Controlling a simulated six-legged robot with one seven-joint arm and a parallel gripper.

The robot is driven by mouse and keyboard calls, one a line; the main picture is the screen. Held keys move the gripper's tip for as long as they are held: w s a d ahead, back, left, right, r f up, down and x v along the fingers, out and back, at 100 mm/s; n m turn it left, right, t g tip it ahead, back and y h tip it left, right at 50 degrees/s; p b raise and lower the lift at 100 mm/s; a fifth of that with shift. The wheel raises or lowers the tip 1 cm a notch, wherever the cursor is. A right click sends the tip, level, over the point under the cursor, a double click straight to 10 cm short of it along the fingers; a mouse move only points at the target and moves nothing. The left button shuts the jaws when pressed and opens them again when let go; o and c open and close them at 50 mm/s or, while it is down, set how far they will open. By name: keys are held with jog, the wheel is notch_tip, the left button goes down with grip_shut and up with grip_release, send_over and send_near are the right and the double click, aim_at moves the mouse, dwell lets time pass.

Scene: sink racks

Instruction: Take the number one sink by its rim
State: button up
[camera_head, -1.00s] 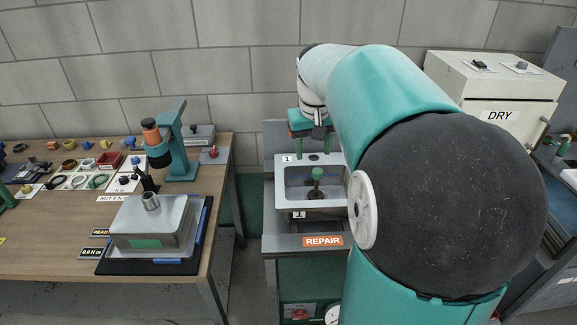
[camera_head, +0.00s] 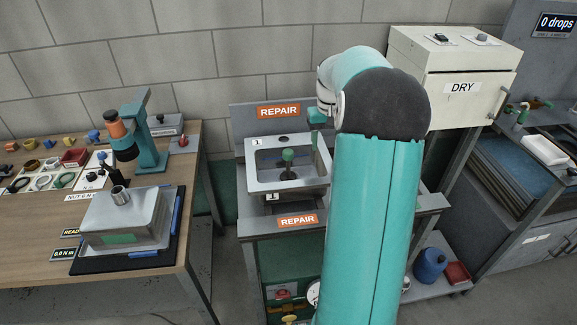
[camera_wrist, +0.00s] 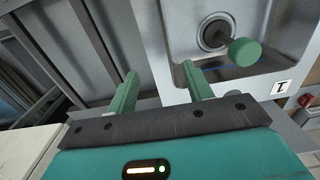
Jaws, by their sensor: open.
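The number one sink is a grey steel basin with a "1" label, on the repair bench; its rim (camera_head: 262,187) shows in the head view. In the wrist view the sink's rim (camera_wrist: 152,32) runs between my fingers in the picture. A green-topped plug or handle (camera_head: 288,155) stands by the drain, also in the wrist view (camera_wrist: 244,51). My gripper (camera_wrist: 160,72) is open and empty, one finger outside the sink's side edge and one over the rim's inner side. Their height against the rim cannot be told. In the head view my arm hides much of the gripper, at the sink's right side.
The repair bench (camera_head: 285,225) has free surface to the right of the sink. A wooden table (camera_head: 30,215) with a steel box (camera_head: 125,220) and a green press (camera_head: 150,140) stands left. A DRY cabinet (camera_head: 455,85) stands right, and a wall is close behind.

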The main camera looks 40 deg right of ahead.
aim_at(325, 154)
jog(key=shift+f, duration=3.95)
jog(key=shift+f, duration=0.25)
jog(key=shift+r, duration=0.1)
grip_shut()
